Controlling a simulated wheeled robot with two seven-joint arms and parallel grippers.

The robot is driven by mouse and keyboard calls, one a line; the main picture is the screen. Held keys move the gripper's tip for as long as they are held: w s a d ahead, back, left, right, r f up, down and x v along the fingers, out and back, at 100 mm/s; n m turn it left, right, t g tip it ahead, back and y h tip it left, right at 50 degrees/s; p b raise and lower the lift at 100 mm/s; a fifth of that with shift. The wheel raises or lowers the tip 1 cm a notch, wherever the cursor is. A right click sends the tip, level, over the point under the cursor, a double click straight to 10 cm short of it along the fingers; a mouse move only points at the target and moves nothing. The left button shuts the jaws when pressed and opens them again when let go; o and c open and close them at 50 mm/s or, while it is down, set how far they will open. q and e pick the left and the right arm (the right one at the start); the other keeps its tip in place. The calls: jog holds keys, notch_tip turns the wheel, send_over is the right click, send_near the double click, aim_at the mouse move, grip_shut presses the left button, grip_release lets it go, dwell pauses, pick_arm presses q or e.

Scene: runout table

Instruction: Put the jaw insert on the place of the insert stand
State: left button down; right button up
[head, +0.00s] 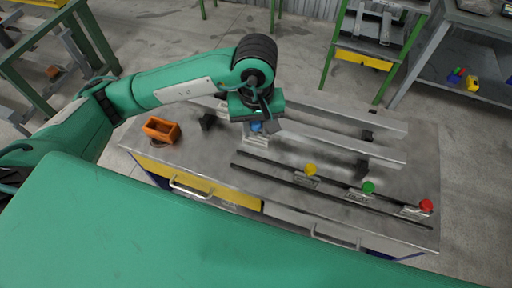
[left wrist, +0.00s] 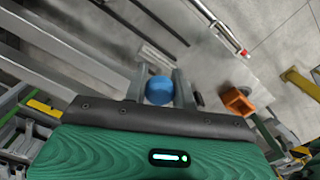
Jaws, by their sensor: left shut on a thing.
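My left gripper (head: 257,124) points down over the middle of the table. In the left wrist view its two fingers (left wrist: 159,90) are shut on a round blue knob (left wrist: 159,91), which seems to be the top of the jaw insert. The blue also shows under the gripper in the head view (head: 256,127). A pale block (head: 256,141) lies just below it; I cannot tell whether it is part of the held piece or touches the table. Similar pieces with a yellow knob (head: 310,169), a green knob (head: 368,187) and a red knob (head: 426,205) stand along dark rails (head: 270,172).
An orange bin (head: 161,131) stands at the table's left end, with a small black block (head: 207,121) to its right. Long pale metal beams (head: 345,145) run along the far side of the grey table (head: 205,160). Drawer handles (head: 190,188) project at the front.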

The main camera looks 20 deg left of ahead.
aim_at(256, 145)
pick_arm(q)
notch_tip(256, 145, down, 6)
jog(key=shift+s+f+p, duration=0.1)
jog(key=shift+f+p, duration=0.05)
jog(key=shift+p, duration=0.7)
jog(key=shift+f, duration=0.65)
notch_tip(256, 145, down, 4)
jog(key=shift+r+p, duration=0.25)
jog(key=shift+p, duration=0.45)
pick_arm(e)
jog(key=r, duration=0.1)
jog(key=w+r, duration=0.1)
jog(key=r, duration=0.1)
jog(key=shift+d+r, duration=0.15)
jog(key=shift+r, duration=0.15)
pick_arm(q)
jog(key=shift+f, duration=0.15)
jog(key=c, duration=1.1)
grip_release()
jog(key=shift+c, duration=0.2)
pick_arm(e)
jog(key=shift+f, duration=0.2)
